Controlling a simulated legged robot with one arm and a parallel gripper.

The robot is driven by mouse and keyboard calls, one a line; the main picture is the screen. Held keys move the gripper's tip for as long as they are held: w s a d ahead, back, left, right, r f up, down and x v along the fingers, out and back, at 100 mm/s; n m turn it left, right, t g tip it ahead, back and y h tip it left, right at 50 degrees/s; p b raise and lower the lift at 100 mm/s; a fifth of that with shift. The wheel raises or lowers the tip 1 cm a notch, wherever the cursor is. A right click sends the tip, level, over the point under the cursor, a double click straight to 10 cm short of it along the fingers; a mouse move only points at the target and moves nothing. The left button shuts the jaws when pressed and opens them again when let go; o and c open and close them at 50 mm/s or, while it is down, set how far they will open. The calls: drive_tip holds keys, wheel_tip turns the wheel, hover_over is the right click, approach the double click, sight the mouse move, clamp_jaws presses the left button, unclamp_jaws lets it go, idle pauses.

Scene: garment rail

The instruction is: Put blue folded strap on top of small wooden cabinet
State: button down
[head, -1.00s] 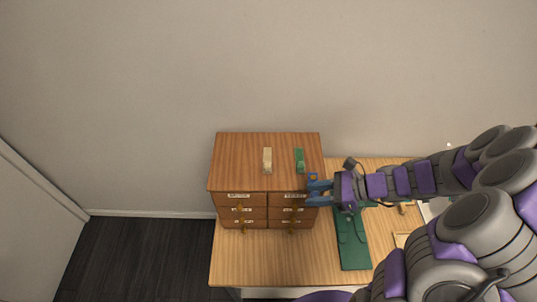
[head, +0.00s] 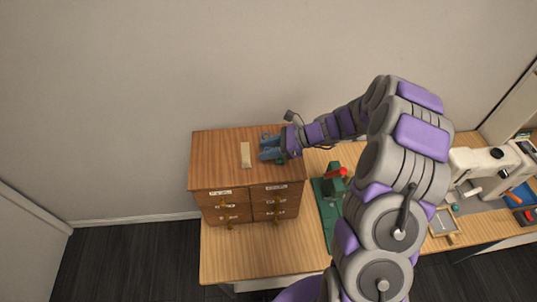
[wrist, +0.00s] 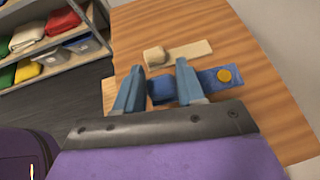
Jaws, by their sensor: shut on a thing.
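The small wooden cabinet (head: 215,160) stands on the table, with labelled drawers at its front. My gripper (head: 262,149) is over the right half of its top. In the wrist view my gripper (wrist: 160,85) is shut on the blue folded strap (wrist: 162,90), which has a yellow button at its right end. The strap shows only as a small blue patch (head: 266,136) in the head view, mostly hidden by my fingers. I cannot tell whether it touches the cabinet top.
A cream folded strap (head: 246,155) lies on the cabinet top, left of my gripper. A green strap (head: 281,160) is mostly hidden under my gripper. A green mat (head: 325,205), a red-handled tool (head: 337,172) and a white sewing machine (head: 485,165) are to the right.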

sight(263, 162)
drive_tip(key=a+f, duration=0.1)
drive_tip(key=f, duration=0.1)
drive_tip(key=a+f, duration=0.1)
drive_tip(key=shift+f, duration=0.4)
drive_tip(key=shift+d, duration=0.15)
drive_tip(key=c, duration=1.1)
unclamp_jaws()
drive_tip(key=shift+d, duration=0.25)
drive_tip(key=o, duration=0.4)
drive_tip(key=shift+d+r, duration=0.1)
drive_tip(key=shift+d, duration=0.3)
drive_tip(key=shift+o, duration=0.2)
drive_tip(key=shift+a, duration=0.6)
drive_tip(key=v, duration=1.1)
drive_tip(key=shift+d, duration=0.35)
drive_tip(key=shift+d+r, duration=0.1)
drive_tip(key=shift+d, duration=0.05)
drive_tip(key=shift+r, duration=0.15)
